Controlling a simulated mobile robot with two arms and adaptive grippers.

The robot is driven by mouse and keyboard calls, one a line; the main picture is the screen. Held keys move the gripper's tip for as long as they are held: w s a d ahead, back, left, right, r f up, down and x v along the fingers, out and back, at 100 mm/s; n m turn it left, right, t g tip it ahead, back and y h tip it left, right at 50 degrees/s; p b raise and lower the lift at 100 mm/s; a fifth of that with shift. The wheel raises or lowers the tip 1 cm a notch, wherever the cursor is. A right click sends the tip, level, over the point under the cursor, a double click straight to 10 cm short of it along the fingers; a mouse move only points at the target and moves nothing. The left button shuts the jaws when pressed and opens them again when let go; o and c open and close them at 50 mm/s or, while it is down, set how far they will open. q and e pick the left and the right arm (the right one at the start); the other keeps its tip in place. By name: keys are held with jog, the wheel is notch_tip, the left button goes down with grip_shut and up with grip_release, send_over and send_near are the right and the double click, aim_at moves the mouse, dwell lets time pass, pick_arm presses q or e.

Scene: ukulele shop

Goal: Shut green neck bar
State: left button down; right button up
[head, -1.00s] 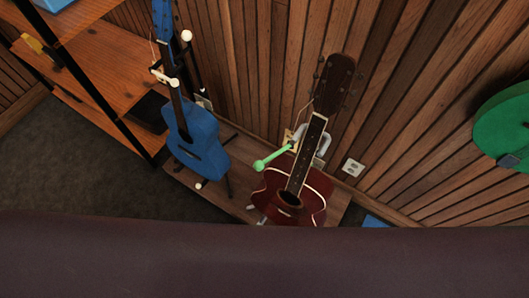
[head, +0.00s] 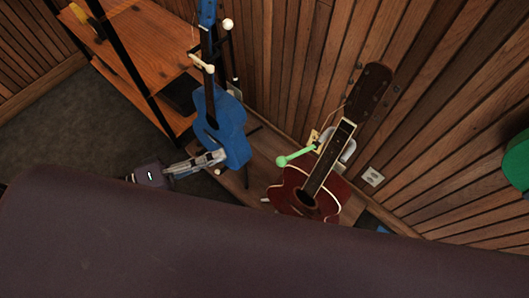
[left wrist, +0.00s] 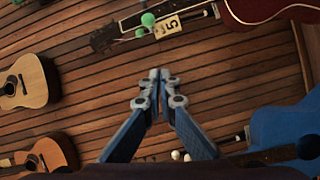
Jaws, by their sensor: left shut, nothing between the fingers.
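The green neck bar (head: 295,157) sticks out to the left from beside the neck of the dark red guitar (head: 305,199), its round end away from the neck. In the left wrist view, green round ends (left wrist: 148,19) show near the top, close to a tag; which belongs to the bar's free end I cannot tell. My left gripper (head: 220,156) is in front of the lower body of the blue guitar, left of and apart from the green bar. In the left wrist view its fingertips (left wrist: 159,78) are together and empty. My right gripper is out of view.
The blue guitar (head: 228,130) stands left of the red one, with a pale bar (head: 202,63) at its neck. A wooden shelf (head: 150,50) with black posts stands at the left. A slatted wood wall (head: 450,120) is behind. A green instrument (head: 518,160) hangs at the right edge.

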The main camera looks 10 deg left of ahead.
aim_at(298, 154)
pick_arm(q)
jog(key=w+d+p, duration=0.2)
jog(key=d, duration=0.9)
jog(key=shift+w+d, duration=0.25)
jog(key=shift+w, duration=0.1)
jog(key=shift+f, duration=0.1)
jog(key=shift+s+d, duration=0.1)
